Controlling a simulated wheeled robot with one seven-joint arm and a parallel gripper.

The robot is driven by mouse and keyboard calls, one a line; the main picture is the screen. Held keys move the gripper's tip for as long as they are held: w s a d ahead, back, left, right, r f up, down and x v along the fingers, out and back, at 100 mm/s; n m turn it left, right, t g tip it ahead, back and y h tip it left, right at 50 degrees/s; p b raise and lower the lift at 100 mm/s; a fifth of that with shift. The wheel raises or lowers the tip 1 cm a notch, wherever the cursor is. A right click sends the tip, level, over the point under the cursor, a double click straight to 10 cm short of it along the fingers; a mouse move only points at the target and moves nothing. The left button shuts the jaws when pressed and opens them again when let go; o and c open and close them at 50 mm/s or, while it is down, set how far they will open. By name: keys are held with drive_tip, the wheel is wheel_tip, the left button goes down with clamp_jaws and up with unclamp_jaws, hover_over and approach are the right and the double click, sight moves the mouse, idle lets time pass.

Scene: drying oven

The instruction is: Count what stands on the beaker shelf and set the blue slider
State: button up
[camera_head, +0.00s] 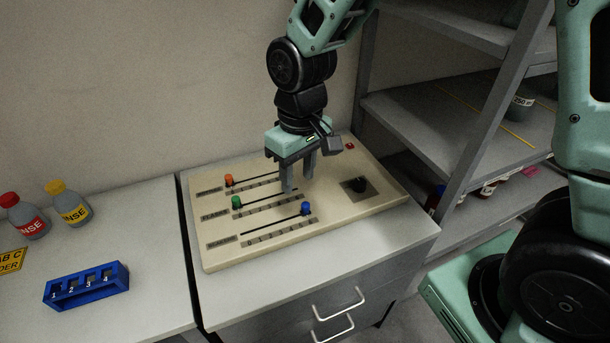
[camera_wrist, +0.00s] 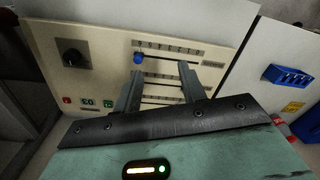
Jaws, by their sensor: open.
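The blue slider (camera_head: 305,208) sits at the right end of its slot, the front row of the cream control panel (camera_head: 215,258). In the wrist view the blue knob (camera_wrist: 139,58) is near the left end of its scale. The green slider (camera_head: 236,202) and orange slider (camera_head: 229,180) stand at the left ends of their slots. My gripper (camera_head: 298,182) is open, pointing down over the panel, behind and a little left of the blue knob, with nothing between its fingers. On the shelf unit at right, a grey beaker (camera_head: 520,104) with a label shows partly; my arm hides some of that shelf.
A black dial (camera_head: 357,185) and a red button (camera_head: 349,146) are on the panel's right side. A blue numbered rack (camera_head: 88,287) and two rinse bottles, red-capped (camera_head: 30,220) and yellow-capped (camera_head: 70,208), stand on the left counter. Several bottles lie or stand on the lower shelf.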

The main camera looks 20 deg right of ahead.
wheel_tip(320, 180, up, 2)
drive_tip(key=m+p, duration=0.1)
drive_tip(key=p, duration=0.2)
hover_over(305, 204)
drive_tip(key=shift+h, duration=0.3)
wheel_tip(305, 204, down, 18)
drive_tip(key=p, duration=0.4)
drive_tip(key=shift+r+p, duration=0.15)
drive_tip(key=shift+p, duration=0.25)
drive_tip(key=shift+c, duration=0.3)
